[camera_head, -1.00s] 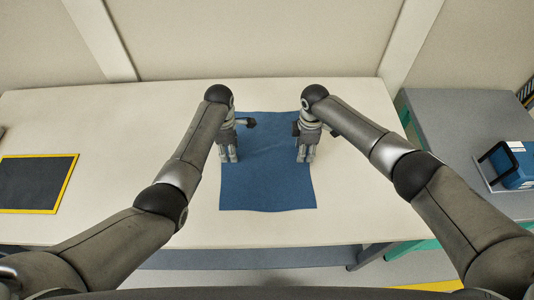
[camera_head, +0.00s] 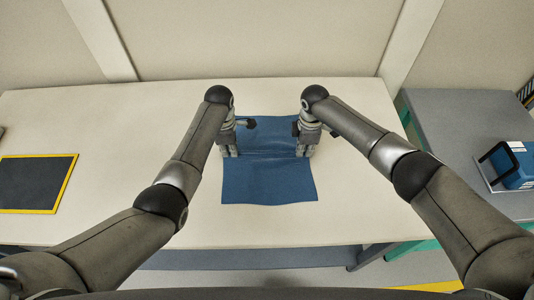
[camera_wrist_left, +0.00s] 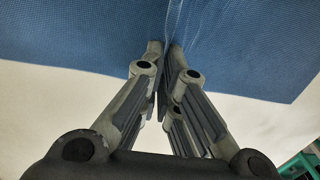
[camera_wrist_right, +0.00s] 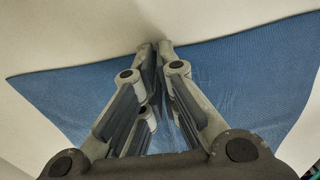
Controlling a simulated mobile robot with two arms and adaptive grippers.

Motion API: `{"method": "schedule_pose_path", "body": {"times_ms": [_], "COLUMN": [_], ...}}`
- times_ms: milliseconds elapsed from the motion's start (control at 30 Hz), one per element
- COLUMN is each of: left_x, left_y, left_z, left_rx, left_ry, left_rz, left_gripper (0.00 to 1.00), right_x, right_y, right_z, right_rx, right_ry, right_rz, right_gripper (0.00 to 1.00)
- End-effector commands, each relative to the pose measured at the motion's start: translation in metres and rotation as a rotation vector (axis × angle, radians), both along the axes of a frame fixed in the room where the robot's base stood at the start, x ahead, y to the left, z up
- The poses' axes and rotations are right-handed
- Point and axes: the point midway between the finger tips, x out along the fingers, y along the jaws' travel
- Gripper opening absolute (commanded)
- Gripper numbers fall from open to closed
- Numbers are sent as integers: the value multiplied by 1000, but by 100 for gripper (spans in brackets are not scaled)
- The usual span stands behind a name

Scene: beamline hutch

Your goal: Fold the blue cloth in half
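The blue cloth (camera_head: 268,180) lies on the white table, with a raised crease running across it between my two grippers. My left gripper (camera_head: 230,153) is at the cloth's left edge, and my right gripper (camera_head: 304,153) is at its right edge. In the left wrist view the left fingertips (camera_wrist_left: 166,44) are together with the cloth (camera_wrist_left: 80,35) pinched into a ridge at them. In the right wrist view the right fingertips (camera_wrist_right: 154,46) are together at the edge of the cloth (camera_wrist_right: 240,80). The pinched cloth between the right fingertips is mostly hidden.
The white table (camera_head: 130,190) is bare around the cloth. A dark mat with a yellow border (camera_head: 74,172) lies at the left. A grey side table (camera_head: 450,120) at the right holds a blue box (camera_head: 515,165). A wall stands behind the table.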

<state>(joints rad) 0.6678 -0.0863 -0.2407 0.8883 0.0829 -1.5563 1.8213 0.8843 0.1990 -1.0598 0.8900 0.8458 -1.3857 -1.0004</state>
Motion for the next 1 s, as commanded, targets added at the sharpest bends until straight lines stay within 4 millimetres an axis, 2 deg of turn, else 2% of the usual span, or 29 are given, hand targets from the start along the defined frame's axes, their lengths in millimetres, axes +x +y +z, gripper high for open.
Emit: {"method": "schedule_pose_path", "body": {"times_ms": [533,1000], "left_x": [-1,0], "left_y": [1,1], "left_z": [2,33], "left_rx": [2,2], "left_ry": [2,1], "left_rz": [1,1], "left_gripper": [0,0], "right_x": [-2,-1], "right_y": [-2,-2], "right_z": [0,32], "right_rx": [-5,-3], "right_ry": [6,3], "right_rz": [-1,-1], "right_gripper": [0,0]}}
